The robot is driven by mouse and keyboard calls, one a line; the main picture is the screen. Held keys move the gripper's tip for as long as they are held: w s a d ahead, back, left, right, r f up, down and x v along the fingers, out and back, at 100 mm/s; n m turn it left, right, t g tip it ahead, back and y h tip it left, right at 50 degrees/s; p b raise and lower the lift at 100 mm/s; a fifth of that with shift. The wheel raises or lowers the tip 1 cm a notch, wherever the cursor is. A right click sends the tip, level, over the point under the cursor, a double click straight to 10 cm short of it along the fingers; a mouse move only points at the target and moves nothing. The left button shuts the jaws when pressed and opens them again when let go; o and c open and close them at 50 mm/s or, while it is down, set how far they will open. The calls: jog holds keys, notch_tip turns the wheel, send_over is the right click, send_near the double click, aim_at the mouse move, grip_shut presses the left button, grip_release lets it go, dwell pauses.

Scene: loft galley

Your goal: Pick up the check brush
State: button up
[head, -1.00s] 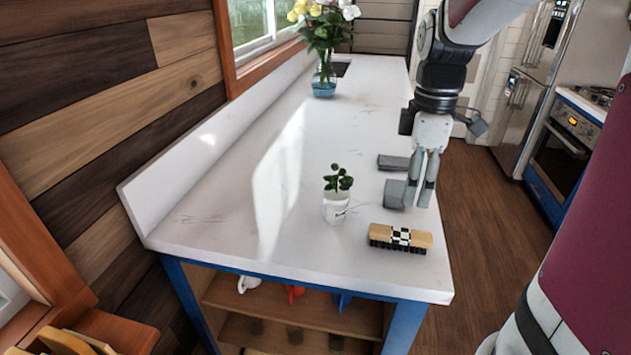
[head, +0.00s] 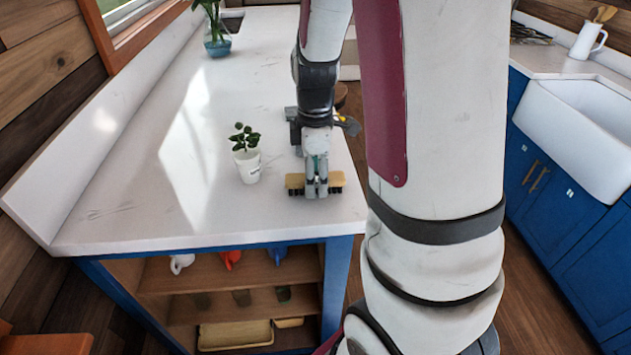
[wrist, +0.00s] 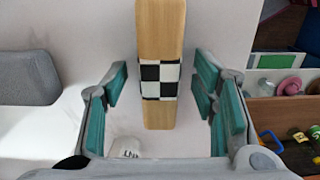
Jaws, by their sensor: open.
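The check brush (head: 295,181) lies bristles down on the white counter near its front right corner. It has a tan wooden back with a black-and-white checked band. My gripper (head: 316,191) is over the brush's middle in the head view and hides the checks there. In the wrist view the brush (wrist: 161,42) runs lengthwise between the open teal-padded fingers of my gripper (wrist: 160,92). The checked band sits level with the fingers, with gaps on both sides. The bristles are hidden in the wrist view.
A white cup with a small green plant (head: 248,165) stands just left of the brush. A grey block (wrist: 25,76) lies on the counter beyond it. A flower vase (head: 217,42) stands at the back. Shelves (head: 150,278) with several items are under the counter.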

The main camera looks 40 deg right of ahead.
jog(key=shift+f, duration=0.4)
jog(key=shift+c, duration=0.3)
grip_shut()
jog(key=shift+r, duration=0.1)
